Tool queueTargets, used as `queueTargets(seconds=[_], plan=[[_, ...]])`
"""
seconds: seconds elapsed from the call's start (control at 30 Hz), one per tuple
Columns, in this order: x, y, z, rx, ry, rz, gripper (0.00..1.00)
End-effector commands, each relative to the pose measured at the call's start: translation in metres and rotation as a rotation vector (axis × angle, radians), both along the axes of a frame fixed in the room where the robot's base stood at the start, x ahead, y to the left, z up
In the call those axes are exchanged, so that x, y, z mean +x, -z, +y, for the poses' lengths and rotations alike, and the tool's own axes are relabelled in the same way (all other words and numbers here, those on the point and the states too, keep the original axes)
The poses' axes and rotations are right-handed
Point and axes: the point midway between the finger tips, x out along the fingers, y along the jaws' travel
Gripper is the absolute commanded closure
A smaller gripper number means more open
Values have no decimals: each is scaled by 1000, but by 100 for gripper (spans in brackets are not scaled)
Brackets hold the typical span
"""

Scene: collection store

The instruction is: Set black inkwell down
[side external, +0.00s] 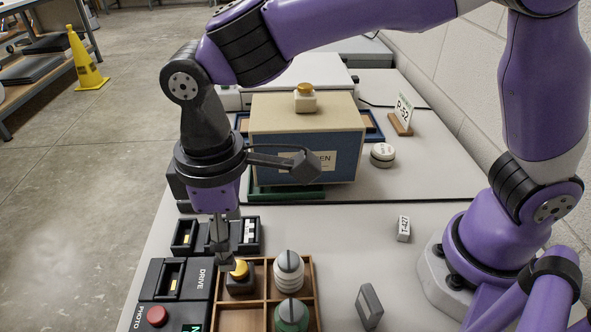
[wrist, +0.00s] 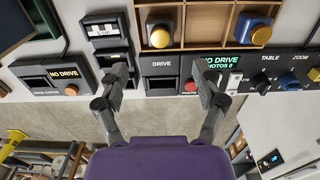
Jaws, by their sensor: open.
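The black inkwell (side external: 240,286) with a yellow cap stands upright in a compartment of the wooden divided tray (side external: 262,293). In the wrist view the yellow-capped inkwell (wrist: 159,38) shows at the top, beyond the fingertips and between their lines. My gripper (side external: 226,262) is just beside the inkwell on its left in the side view, partly overlapping its outline. In the wrist view my gripper (wrist: 163,82) has its fingers wide apart with nothing between them. I cannot tell whether a finger touches the inkwell.
The tray also holds a white jar (side external: 288,272), a green jar (side external: 291,316) and a blue, yellow-capped inkwell (wrist: 255,30). Black drive units (side external: 172,285) line the tray's left side. A large box (side external: 307,130) stands behind. Free table lies right of the tray, around a small grey block (side external: 369,306).

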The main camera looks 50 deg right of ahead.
Motion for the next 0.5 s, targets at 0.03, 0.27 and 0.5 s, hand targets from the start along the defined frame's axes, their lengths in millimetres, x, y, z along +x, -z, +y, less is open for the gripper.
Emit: queueTargets(seconds=[0.03, 0.27, 0.5], plan=[[0, -10, 0, 4, 0, -4, 23], [1, -36, -5, 6, 16, -8, 23], [5, -72, -97, 98, 279, -141, 23]])
